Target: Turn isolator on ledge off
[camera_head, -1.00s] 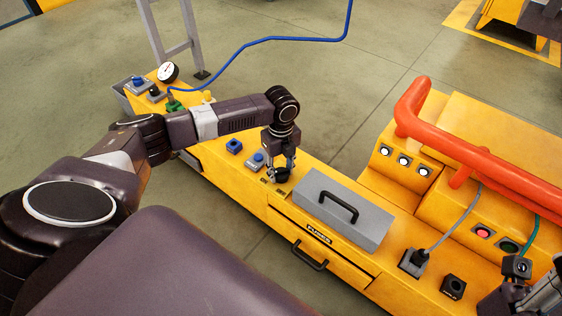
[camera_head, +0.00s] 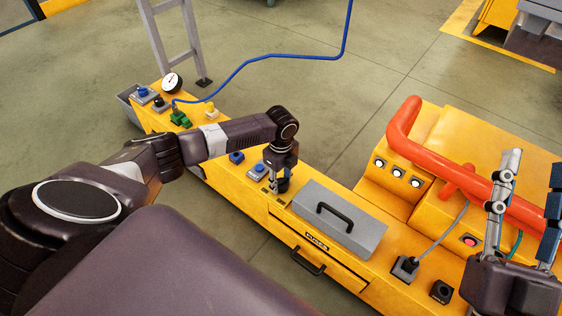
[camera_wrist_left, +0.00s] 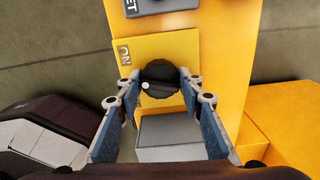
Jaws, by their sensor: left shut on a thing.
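The isolator is a round black knob (camera_wrist_left: 161,76) on a yellow plate (camera_wrist_left: 180,48) marked "ON", seen in the left wrist view. A white dot shows on the knob's left side, below the ON mark. My left gripper (camera_wrist_left: 160,85) has its two blue-padded fingers on either side of the knob and is shut on it. In the head view, my left gripper (camera_head: 278,190) points down at the ledge (camera_head: 240,200), and the knob is mostly hidden there. My right gripper (camera_head: 530,195) is raised at the right with its fingers spread, empty.
A grey box with a black handle (camera_head: 338,218) stands just right of my left gripper. Blue buttons (camera_head: 257,170), a green fitting (camera_head: 180,118) and a gauge (camera_head: 172,83) sit farther left. An orange rail (camera_head: 440,165) and lit buttons (camera_head: 398,172) are at the right.

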